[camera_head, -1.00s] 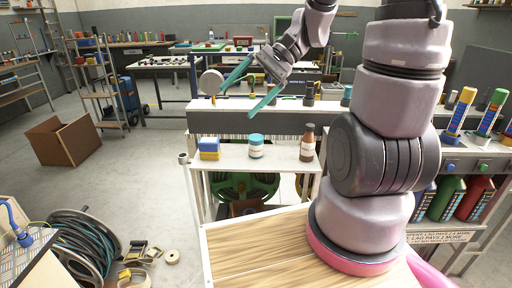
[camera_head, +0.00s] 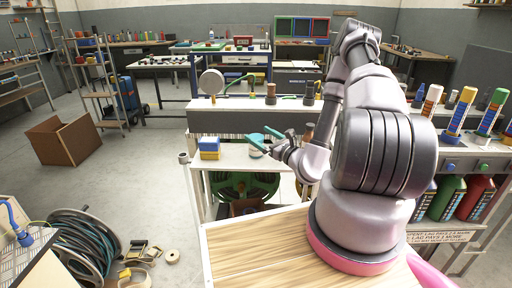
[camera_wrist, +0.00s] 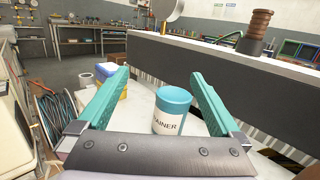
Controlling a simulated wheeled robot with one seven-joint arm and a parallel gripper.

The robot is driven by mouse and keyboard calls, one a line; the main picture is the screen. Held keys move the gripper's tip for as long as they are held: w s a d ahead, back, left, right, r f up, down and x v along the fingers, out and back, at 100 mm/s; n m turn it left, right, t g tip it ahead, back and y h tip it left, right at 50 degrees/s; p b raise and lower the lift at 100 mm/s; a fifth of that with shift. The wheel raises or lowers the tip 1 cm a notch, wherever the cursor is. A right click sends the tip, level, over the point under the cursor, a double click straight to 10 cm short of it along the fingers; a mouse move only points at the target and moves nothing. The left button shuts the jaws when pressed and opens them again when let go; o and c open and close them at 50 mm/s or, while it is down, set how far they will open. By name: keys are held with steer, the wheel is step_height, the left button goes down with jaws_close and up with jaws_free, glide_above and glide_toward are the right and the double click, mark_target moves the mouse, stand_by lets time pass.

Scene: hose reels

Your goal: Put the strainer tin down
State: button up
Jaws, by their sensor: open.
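The strainer tin (camera_head: 254,152) is a small teal tin with a white label. It stands upright on the white shelf (camera_head: 236,163) of the bench. In the wrist view the tin (camera_wrist: 173,110) shows part of its name, ending "AINER". My gripper (camera_head: 257,133) is open, with its teal fingers near the top of the tin. In the wrist view my gripper (camera_wrist: 159,73) has one finger on each side of the tin, with gaps showing. The tin's lower part is partly hidden by my gripper's body.
A blue and yellow block (camera_head: 209,148) stands left of the tin on the shelf. A dark raised ledge (camera_head: 230,122) runs behind, with a brown spool-like piece (camera_head: 270,94) on top. My arm mostly hides the brown bottle to the right.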

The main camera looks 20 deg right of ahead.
mark_target(267, 164)
steer(key=f+h, duration=0.1)
steer(key=d+f+m+h, duration=0.1)
steer(key=f, duration=0.1)
steer(key=d+f+m+h, duration=0.1)
steer(key=shift+s+f, duration=0.2)
steer(key=shift+s, duration=0.15)
steer(key=shift+d+f+m, duration=0.15)
steer(key=shift+f+m, duration=0.15)
steer(key=shift+f, duration=0.05)
steer(key=x, duration=1)
steer(key=shift+w+f, duration=0.2)
steer(key=shift+w, duration=0.15)
steer(key=c, duration=1.6)
